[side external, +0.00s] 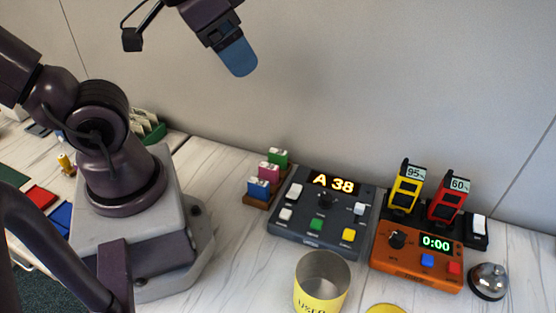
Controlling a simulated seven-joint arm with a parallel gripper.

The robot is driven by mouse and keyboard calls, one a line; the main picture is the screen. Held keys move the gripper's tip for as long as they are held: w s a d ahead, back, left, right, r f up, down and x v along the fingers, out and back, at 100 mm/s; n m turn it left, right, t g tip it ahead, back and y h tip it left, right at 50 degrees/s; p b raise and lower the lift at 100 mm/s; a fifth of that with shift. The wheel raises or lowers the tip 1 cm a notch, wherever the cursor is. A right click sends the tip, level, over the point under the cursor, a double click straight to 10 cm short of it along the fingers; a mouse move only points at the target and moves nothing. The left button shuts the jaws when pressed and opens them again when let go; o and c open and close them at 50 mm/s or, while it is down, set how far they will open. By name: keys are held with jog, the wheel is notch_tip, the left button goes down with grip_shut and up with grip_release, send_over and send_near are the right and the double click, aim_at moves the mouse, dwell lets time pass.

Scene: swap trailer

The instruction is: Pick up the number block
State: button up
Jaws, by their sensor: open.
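My gripper (238,58) hangs at the top centre, well above the bench, with one blue fingertip showing; it is open and nothing shows in it. No object is clearly recognisable as the number block. A dark grey console (288,233) with a lit "A 38" display (333,183) sits on the bench, below and to the right of my gripper. Left of it, small blue (258,189), pink (268,172) and green (278,157) blocks with pale tops stand in a stepped brown holder (257,202).
An orange timer box (405,270) reads 0:00. Behind it, yellow (404,190) and red (446,202) devices stand in a black dock. A bell (488,281) is at right. Bare bench lies left of the cup.

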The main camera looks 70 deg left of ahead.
jog(key=n+g+y, duration=0.2)
jog(key=n+y, duration=0.1)
jog(key=n, duration=0.6)
send_near(277, 152)
jog(key=shift+x, duration=4.95)
jog(key=shift+c, duration=0.3)
